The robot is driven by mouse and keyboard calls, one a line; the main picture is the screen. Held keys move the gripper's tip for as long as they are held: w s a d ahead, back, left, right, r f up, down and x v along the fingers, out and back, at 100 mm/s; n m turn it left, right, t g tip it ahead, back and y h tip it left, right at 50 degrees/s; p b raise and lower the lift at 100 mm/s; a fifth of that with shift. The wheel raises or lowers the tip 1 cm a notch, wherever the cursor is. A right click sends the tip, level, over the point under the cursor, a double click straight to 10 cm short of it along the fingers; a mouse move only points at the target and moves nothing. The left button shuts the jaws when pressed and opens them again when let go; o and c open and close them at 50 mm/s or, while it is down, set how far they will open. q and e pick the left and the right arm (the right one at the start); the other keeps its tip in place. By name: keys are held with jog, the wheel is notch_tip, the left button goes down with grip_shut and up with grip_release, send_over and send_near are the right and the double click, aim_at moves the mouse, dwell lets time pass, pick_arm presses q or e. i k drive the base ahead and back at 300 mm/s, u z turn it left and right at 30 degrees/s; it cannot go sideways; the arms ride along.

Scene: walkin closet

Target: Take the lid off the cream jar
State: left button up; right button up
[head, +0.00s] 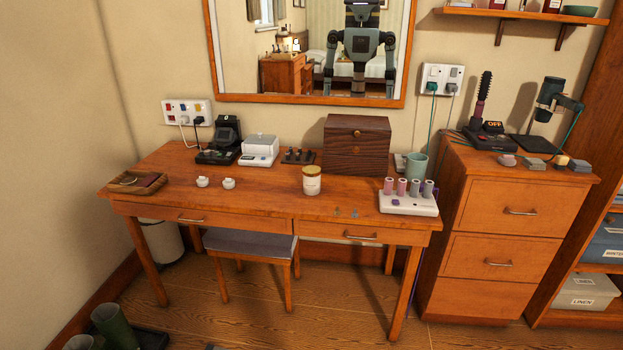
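The cream jar (312,184) stands upright near the front of the wooden dressing table (262,199), a little right of its middle. It is a small pale jar with a light band or label, and its lid (312,170) sits on top. Neither of my grippers shows in the head view. My body appears only as a reflection in the mirror, where the hands are not visible.
Two small white items (203,182) lie left of the jar. A dark wooden box (357,146) stands behind it, and a white roller stand (408,202) is to the right. A stool (250,243) is tucked under the table. Bare tabletop surrounds the jar.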

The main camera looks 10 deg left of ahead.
aim_at(310, 186)
jog(key=u, duration=0.75)
jog(key=i, duration=1.3)
jog(key=z, duration=0.35)
